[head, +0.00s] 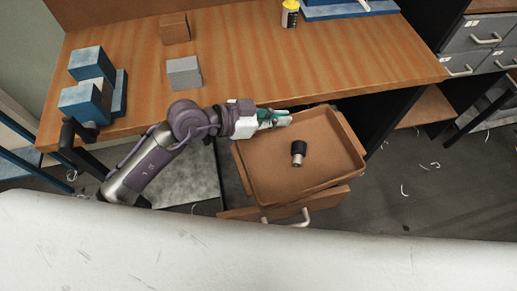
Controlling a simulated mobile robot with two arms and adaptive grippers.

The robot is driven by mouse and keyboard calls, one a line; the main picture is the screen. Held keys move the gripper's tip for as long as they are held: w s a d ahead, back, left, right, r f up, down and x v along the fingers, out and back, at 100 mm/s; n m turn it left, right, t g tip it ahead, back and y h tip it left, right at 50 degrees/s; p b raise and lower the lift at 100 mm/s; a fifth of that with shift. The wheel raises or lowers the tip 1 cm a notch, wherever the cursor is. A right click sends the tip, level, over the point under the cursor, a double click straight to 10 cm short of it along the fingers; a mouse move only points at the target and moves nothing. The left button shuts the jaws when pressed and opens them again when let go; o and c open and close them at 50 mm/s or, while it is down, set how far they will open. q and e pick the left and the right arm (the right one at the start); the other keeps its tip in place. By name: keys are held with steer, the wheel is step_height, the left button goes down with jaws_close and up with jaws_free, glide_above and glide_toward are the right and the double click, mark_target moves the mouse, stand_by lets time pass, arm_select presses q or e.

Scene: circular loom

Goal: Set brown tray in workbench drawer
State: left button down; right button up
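The brown tray (270,180) is right of centre, over the pulled-out workbench drawer (256,214). It is turned slightly against the drawer and covers most of its inside. I cannot tell whether the tray rests in the drawer or is above it. A small black and silver cylindrical part (298,153) is inside the tray. The drawer's front with its pale handle shows below the tray. My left gripper (280,118) is at the tray's far rim, close to the workbench edge. Whether its fingers are closed on the rim is unclear. My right gripper is out of view.
The wooden workbench (250,60) spans the back. It holds blue-grey blocks (85,100), a grey block (184,73), a brown block (174,28) and a yellow-labelled bottle (290,13). Grey drawers (475,38) stand at the far right. Dark floor with scraps is open to the right.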

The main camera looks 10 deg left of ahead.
arm_select(q)
steer(key=m+g+p, duration=0.1)
steer(key=p, duration=0.1)
glide_toward(339, 123)
steer(key=shift+h, duration=0.4)
steer(key=x, duration=0.4)
steer(key=shift+w+a+f, duration=0.1)
steer(key=shift+w+f, duration=0.1)
steer(key=shift+f, duration=0.05)
steer(key=shift+f+m, duration=0.15)
steer(key=shift+m, duration=0.15)
steer(key=w+a+f+b, duration=0.3)
steer(key=w+a+f, duration=0.3)
steer(key=a+f, duration=0.3)
steer(key=shift+a+f+g+b, duration=0.25)
steer(key=shift+f+g+b, duration=0.05)
steer(key=shift+f, duration=0.6)
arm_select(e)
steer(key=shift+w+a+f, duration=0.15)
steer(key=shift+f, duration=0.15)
arm_select(q)
steer(key=shift+f, duration=0.25)
steer(key=shift+f, duration=0.15)
steer(key=c, duration=1.8)
jaws_free()
steer(key=shift+s+f, duration=0.1)
steer(key=shift+f, duration=0.05)
steer(key=o, duration=0.5)
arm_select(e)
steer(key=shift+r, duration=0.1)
